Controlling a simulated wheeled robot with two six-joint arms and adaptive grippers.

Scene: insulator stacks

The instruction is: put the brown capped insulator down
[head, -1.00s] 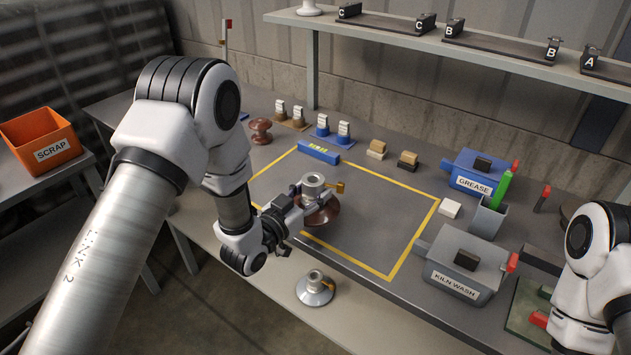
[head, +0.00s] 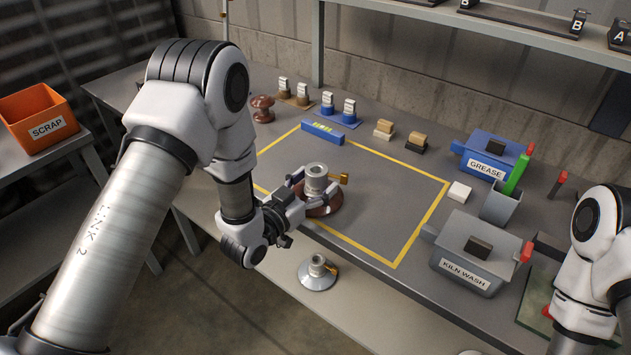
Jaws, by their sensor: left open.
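The brown capped insulator (head: 322,203) stands upright on the grey bench inside the yellow outline, near its front left part. It has a brown disc and a grey metal cap with a brass-coloured piece at its right side. My left gripper (head: 303,186) is open, with its fingers at the left side of the cap; whether they touch it I cannot tell. My right arm shows at the right edge, but its gripper is out of view.
A pale capped insulator (head: 318,272) sits on a lower ledge in front. A blue level (head: 323,137) lies at the outline's back edge. The grease box (head: 490,158) and kiln wash box (head: 473,253) stand right. The outlined area's right part is clear.

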